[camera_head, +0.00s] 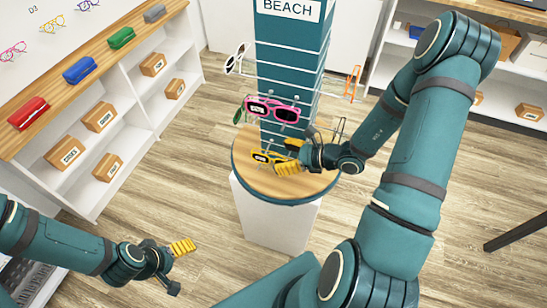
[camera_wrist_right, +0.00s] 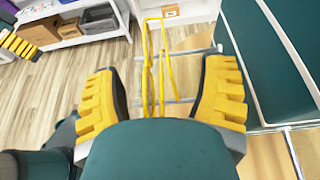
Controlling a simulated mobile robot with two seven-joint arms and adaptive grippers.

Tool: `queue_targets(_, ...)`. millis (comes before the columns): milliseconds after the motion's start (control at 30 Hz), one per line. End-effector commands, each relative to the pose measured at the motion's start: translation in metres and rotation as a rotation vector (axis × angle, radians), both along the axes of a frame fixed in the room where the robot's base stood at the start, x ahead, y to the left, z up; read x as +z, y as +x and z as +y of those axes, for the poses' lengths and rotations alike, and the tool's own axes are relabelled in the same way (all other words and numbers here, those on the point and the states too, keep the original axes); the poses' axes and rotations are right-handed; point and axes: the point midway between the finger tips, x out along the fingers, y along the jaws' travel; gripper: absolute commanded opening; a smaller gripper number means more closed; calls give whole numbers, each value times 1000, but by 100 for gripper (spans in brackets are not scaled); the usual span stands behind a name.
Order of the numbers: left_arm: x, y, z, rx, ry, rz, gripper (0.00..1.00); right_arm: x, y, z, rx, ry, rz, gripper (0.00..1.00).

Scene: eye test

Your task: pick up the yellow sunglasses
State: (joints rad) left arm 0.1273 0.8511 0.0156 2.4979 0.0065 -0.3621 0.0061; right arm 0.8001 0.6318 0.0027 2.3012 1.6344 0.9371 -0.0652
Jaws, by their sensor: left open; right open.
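The yellow sunglasses (camera_head: 264,157) hang low on the teal display stand, just above its round wooden base. My right gripper (camera_head: 287,157) is open beside them, its yellow pads close to the frame and partly covering it. In the right wrist view, the thin yellow frame of the sunglasses (camera_wrist_right: 162,75) stands between the two spread pads of my right gripper (camera_wrist_right: 162,88), with gaps on both sides. It is not gripped. My left gripper (camera_head: 177,267) is open and empty over the floor at the lower left, far from the stand.
Pink sunglasses (camera_head: 272,110) hang just above the yellow ones. White glasses (camera_head: 236,60) and orange glasses (camera_head: 353,83) stick out higher on the stand. Metal pegs (camera_wrist_right: 193,52) project near my right gripper. A shelf (camera_head: 140,75) with glasses cases stands left; open floor lies between.

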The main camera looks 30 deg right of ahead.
Motion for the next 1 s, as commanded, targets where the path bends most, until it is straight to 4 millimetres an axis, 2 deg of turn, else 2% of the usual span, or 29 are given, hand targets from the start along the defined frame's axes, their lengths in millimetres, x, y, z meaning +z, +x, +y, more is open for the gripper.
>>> queue_targets(133, -2, -1, 0, -1, 0, 2, 88, -5, 9, 7, 0, 0, -1, 71)
queue_targets(367, -1, -1, 0, -2, 0, 2, 88, -5, 10, 8, -1, 0, 0, 71)
queue_targets(400, -1, -1, 0, -2, 0, 2, 88, -5, 10, 8, -1, 0, 0, 65)
queue_targets(533, -1, -1, 0, -1, 0, 2, 88, -5, 10, 8, -1, 0, 0, 20)
queue_targets(567, -1, -1, 0, -1, 0, 2, 88, -5, 10, 8, -1, 0, 0, 13)
queue_targets(1000, -1, 0, 0, 0, 0, 1, 88, -3, 10, 8, -1, -1, -1, 12)
